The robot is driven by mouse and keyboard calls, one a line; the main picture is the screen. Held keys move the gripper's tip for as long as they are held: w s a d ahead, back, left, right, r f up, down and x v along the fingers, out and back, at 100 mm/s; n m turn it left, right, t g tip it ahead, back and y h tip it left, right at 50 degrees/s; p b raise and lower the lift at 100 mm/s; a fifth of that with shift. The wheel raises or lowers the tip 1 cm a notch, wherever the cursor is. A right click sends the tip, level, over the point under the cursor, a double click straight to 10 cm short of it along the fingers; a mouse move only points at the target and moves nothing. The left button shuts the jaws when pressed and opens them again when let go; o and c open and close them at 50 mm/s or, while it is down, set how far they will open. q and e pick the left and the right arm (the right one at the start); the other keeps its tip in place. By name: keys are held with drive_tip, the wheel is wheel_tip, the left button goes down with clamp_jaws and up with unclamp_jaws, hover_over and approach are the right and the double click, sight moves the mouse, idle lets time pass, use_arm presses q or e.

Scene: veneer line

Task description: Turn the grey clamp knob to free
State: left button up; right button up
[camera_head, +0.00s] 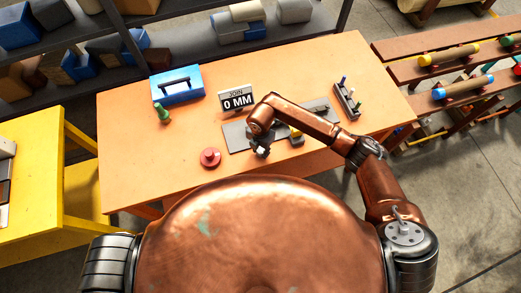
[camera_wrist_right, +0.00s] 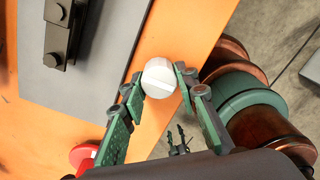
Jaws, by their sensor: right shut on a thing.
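The clamp knob (camera_wrist_right: 160,76), a pale grey round piece with a faint line across its top, sits between the two green fingers of my right gripper (camera_wrist_right: 161,92) in the right wrist view. The fingers press on it from both sides. In the head view my right gripper (camera_head: 261,150) is at the near edge of the grey plate (camera_head: 238,136) and largely hides the knob. The grey plate (camera_wrist_right: 85,55) also shows in the wrist view, with a dark block (camera_wrist_right: 57,35) on it. My left gripper is out of view.
A red round piece (camera_head: 210,157) lies left of the plate. On the orange table (camera_head: 130,150) stand a "JOIN 0 MM" sign (camera_head: 237,100), a blue box (camera_head: 178,85), a green piece (camera_head: 162,113) and a small rack (camera_head: 347,100). The table's left part is clear.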

drive_tip(key=shift+c, duration=1.1)
drive_tip(key=n+b, duration=0.2)
drive_tip(key=shift+w+n, duration=0.1)
drive_tip(key=shift+n, duration=0.3)
drive_tip(key=n+b, duration=0.5)
drive_tip(key=n, duration=0.1)
drive_tip(key=shift+d+f, duration=0.1)
drive_tip(key=n+b, duration=0.4)
drive_tip(key=n, duration=0.1)
drive_tip(key=shift+n, duration=0.3)
drive_tip(key=shift+n+b, duration=1.5)
drive_tip(key=shift+n, duration=0.2)
drive_tip(key=shift+r, duration=0.2)
